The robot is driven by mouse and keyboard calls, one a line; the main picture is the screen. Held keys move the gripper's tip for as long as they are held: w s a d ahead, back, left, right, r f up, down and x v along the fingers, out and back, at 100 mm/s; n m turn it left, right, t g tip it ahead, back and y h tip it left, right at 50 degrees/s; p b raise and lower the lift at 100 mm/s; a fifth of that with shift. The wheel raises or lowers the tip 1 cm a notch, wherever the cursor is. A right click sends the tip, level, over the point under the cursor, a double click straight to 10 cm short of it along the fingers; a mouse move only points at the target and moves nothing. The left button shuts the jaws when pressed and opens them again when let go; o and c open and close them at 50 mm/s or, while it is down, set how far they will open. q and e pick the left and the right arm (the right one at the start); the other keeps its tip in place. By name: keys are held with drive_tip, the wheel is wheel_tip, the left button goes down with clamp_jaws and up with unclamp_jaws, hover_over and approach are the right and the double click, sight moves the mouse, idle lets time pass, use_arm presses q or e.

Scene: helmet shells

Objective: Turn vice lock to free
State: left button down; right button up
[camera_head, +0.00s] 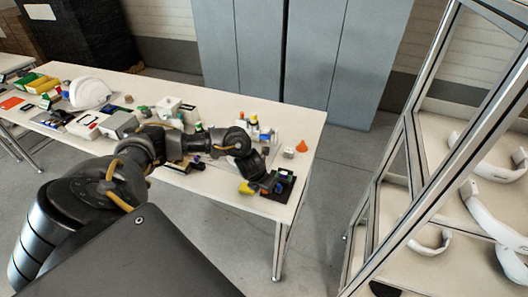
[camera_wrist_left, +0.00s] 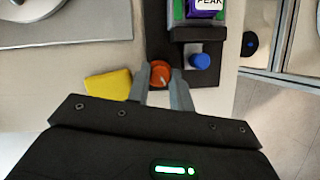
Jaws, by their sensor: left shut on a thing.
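The vice (camera_wrist_left: 207,77) is a black block on a dark base plate in the left wrist view, with an orange round knob (camera_wrist_left: 161,69) that has a pale mark on it. A blue knob (camera_wrist_left: 200,61) sits beside the orange one. A purple piece (camera_wrist_left: 206,8) lettered "PEAK" is in the vice between green parts. In the head view, the vice (camera_head: 285,186) stands near the table's front right corner, partly hidden by my arm. My left gripper (camera_wrist_left: 160,79) is shut on the orange knob, one finger on each side. My right gripper is in neither view.
A yellow object (camera_wrist_left: 108,85) lies just left of the knob. A small orange cone (camera_head: 302,146) and small bottles (camera_head: 254,126) stand farther back on the table (camera_head: 308,128). A white helmet shell (camera_head: 90,92) lies far left. A metal-framed rack (camera_head: 400,190) stands at right.

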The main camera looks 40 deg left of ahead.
use_arm(q)
drive_tip(key=shift+d+r+n+y+p, duration=0.15)
drive_tip(key=shift+n+y+p, duration=0.25)
drive_tip(key=shift+n+p, duration=0.7)
drive_tip(key=shift+n, duration=0.4)
drive_tip(key=c, duration=1.2)
unclamp_jaws()
drive_tip(key=shift+c, duration=0.2)
